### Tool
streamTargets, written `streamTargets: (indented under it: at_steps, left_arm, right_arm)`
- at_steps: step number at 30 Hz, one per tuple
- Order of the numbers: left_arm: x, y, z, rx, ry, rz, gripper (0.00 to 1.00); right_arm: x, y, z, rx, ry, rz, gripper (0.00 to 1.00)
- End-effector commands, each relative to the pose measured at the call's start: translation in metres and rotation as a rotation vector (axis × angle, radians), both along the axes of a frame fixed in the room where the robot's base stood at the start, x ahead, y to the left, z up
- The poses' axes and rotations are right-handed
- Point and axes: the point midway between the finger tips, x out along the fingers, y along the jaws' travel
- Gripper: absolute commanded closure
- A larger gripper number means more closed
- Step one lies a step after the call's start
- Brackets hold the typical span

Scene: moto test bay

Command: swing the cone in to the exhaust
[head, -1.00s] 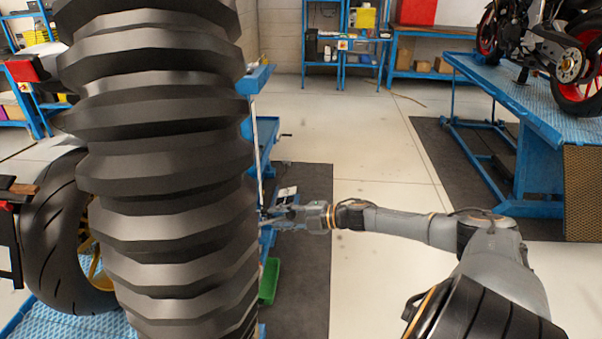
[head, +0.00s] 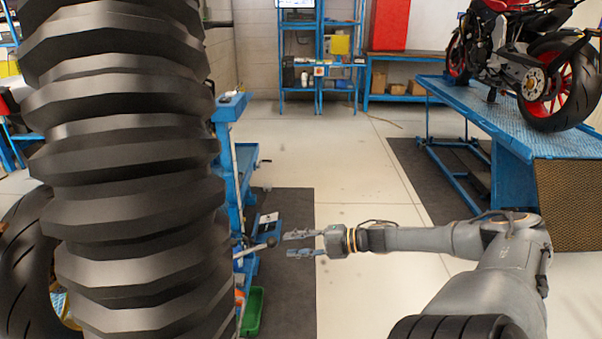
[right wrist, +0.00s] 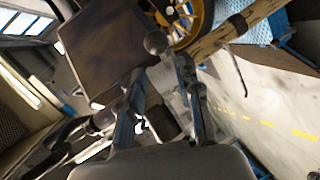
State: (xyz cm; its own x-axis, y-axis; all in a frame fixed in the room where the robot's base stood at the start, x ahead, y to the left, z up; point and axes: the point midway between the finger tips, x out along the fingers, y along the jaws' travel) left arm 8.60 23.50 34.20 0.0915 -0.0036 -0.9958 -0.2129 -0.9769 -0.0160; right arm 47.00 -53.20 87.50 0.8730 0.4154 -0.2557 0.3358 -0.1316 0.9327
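My right gripper (head: 288,245) is open and empty. Its fingertips are just right of a ball-ended handle (head: 262,244) near the blue stand. In the right wrist view the ball knob (right wrist: 155,42) lies just beyond the open fingers (right wrist: 163,85), not gripped. A large black ribbed tube (head: 125,170), apparently a hose, fills the left of the head view and hides what is behind it. I cannot make out the cone or the exhaust for certain. My left gripper is not in view.
A tyre (head: 22,270) shows behind the tube at left. A blue stand (head: 228,150) and a green tray (head: 252,312) are right of the tube. A red motorcycle (head: 525,60) stands on a blue lift (head: 470,105). The floor (head: 365,190) between is clear.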

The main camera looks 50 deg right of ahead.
Motion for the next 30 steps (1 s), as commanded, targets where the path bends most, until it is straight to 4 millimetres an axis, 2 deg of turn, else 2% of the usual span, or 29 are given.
streamTargets:
  at_steps: [7,30]
  left_arm:
    - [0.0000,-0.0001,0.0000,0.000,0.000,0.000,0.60]
    - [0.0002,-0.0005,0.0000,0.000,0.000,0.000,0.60]
  right_arm:
    - [-0.0099,-0.0050,0.0030,-0.002,0.001,0.002,0.66]
    - [-0.0128,-0.0093,0.0006,0.000,0.004,-0.012,0.66]
